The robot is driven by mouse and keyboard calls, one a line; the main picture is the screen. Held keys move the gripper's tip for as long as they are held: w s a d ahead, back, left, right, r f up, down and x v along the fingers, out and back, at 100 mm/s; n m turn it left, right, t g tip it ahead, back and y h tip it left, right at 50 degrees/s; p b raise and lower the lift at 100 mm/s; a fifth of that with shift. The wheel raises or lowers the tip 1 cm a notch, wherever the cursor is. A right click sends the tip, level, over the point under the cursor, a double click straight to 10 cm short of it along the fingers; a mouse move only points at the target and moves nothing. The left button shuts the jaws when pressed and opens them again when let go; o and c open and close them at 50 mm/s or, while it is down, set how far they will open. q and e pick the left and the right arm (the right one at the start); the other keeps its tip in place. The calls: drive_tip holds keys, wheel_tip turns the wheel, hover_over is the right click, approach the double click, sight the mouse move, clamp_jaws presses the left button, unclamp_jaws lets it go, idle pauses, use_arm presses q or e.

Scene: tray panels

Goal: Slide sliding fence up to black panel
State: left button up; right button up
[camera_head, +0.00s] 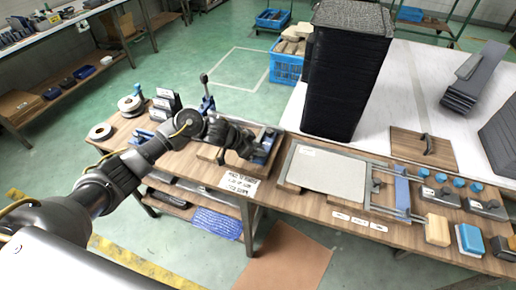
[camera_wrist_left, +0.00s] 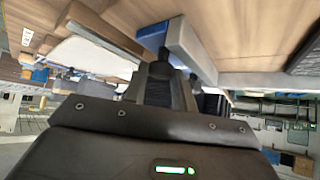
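A blue crossbar (camera_head: 402,190) on two metal rails looks like the sliding fence. It is on the right part of the wooden bench, to the right of a flat light grey panel (camera_head: 325,168). I see no clearly black panel beside it. My left gripper (camera_head: 245,148) is over the left part of the bench, at a wooden fixture with blue parts (camera_head: 264,145), well apart from the crossbar. In the left wrist view the dark fingers (camera_wrist_left: 170,75) are close to a grey bar with a blue side (camera_wrist_left: 190,42). Their opening is unclear. My right gripper is out of view.
A tall stack of black trays (camera_head: 345,75) stands behind the grey panel. A wooden board with a dark handle (camera_head: 424,148), a wooden block (camera_head: 437,230) and a blue-topped block (camera_head: 470,240) are at the right. Tape rolls (camera_head: 100,131) lie at the bench's left end.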

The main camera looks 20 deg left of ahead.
use_arm(q)
clamp_jaws()
drive_tip(key=a, duration=0.9)
drive_tip(key=w+a+p, duration=0.1)
drive_tip(key=a, duration=0.4)
drive_tip(key=shift+a, duration=0.3)
drive_tip(key=shift+o, duration=2.3)
unclamp_jaws()
drive_tip(key=shift+o, duration=0.6)
drive_tip(key=b+v, duration=0.1)
drive_tip(key=v, duration=1)
